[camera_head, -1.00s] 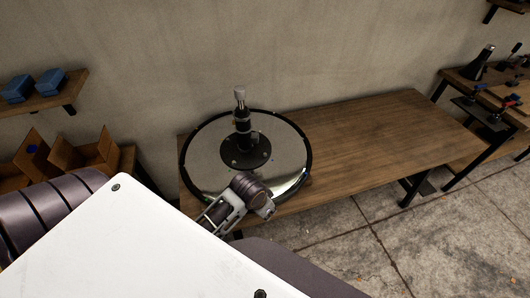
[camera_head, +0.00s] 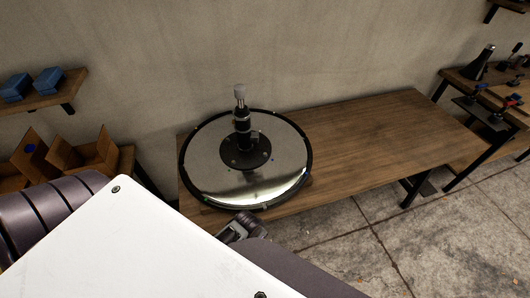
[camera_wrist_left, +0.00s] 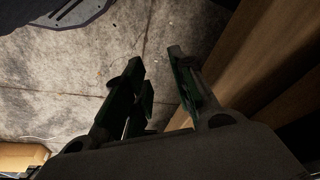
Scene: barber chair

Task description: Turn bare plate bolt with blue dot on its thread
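The round plate (camera_head: 205,160) is shiny metal with a black rim and lies on the wooden table in the head view. A black flange (camera_head: 240,161) with an upright pump column (camera_head: 242,125) stands at its middle. Small dots show on the plate; a blue one (camera_head: 257,171) lies just in front of the flange. Bolt threads are too small to tell. My left gripper (camera_wrist_left: 158,72) is open and empty in its wrist view, its fingers over concrete floor beside brown wood. A grey wrist part (camera_head: 240,228) of mine shows in front of the plate; I cannot tell which arm.
The table (camera_head: 375,145) is bare to the right of the plate. Open cardboard boxes (camera_head: 85,152) and a shelf with blue boxes (camera_head: 45,95) stand at left. A workbench with tools (camera_head: 490,100) is at far right. Concrete floor (camera_head: 400,250) lies in front.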

